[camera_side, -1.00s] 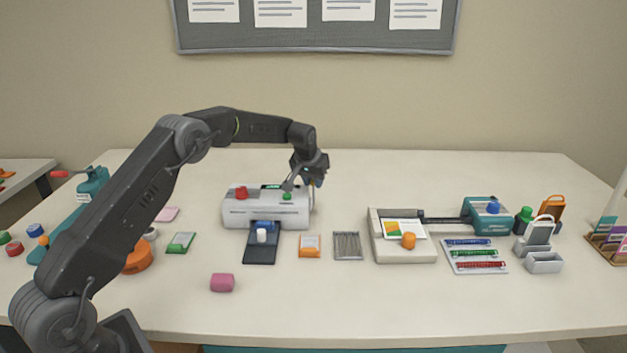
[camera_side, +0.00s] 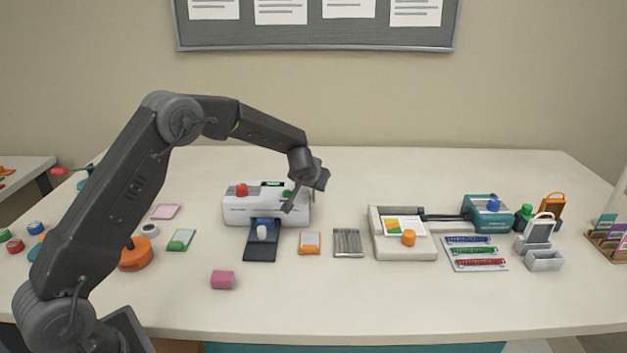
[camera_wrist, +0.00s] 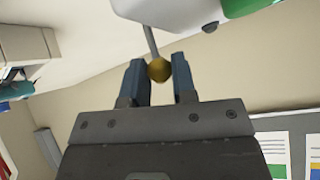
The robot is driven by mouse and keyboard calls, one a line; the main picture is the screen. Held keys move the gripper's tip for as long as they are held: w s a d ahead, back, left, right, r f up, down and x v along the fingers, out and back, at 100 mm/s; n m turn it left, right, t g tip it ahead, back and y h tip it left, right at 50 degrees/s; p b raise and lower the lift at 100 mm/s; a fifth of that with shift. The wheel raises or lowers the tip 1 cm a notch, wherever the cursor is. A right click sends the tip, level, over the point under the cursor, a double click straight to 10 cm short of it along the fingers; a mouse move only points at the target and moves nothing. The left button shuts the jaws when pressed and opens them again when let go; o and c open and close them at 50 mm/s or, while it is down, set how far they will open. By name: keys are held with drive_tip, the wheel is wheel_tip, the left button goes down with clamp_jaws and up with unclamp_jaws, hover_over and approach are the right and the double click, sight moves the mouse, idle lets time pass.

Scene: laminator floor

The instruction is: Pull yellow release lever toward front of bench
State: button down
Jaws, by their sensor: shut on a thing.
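The yellow release lever's round knob (camera_wrist: 158,69) sits between my gripper's (camera_wrist: 159,80) two blue-grey fingers in the wrist view. A thin grey stem (camera_wrist: 150,42) runs from the knob to the white laminator body (camera_wrist: 165,10). My gripper is shut on the knob. In the side view my gripper is at the right end of the white laminator (camera_side: 245,208), and the lever is hidden behind my wrist. The laminator has a red button (camera_side: 241,190) and a green button (camera_side: 287,194) on top, and a dark tray in front.
An orange-edged card pack (camera_side: 310,243) and a tray of thin rods (camera_side: 347,243) lie right of the dark tray (camera_side: 261,250). A beige trimmer (camera_side: 405,250) stands further right. A pink block (camera_side: 222,280) lies in front. The bench's front strip is mostly clear.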

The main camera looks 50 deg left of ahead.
drive_tip(key=shift+s+d+f+t+y, duration=0.3)
drive_tip(key=shift+s+d+t+y, duration=0.3)
drive_tip(key=shift+t+y, duration=0.25)
drive_tip(key=shift+s+d+f+t+y, duration=0.25)
drive_tip(key=shift+s+d+t+y, duration=0.3)
drive_tip(key=shift+t, duration=0.4)
drive_tip(key=c, duration=0.9)
unclamp_jaws()
drive_tip(key=shift+c, duration=0.2)
drive_tip(key=v, duration=1.3)
drive_tip(key=shift+s+d, duration=0.3)
drive_tip(key=shift+d, duration=0.05)
drive_tip(key=shift+f, duration=0.1)
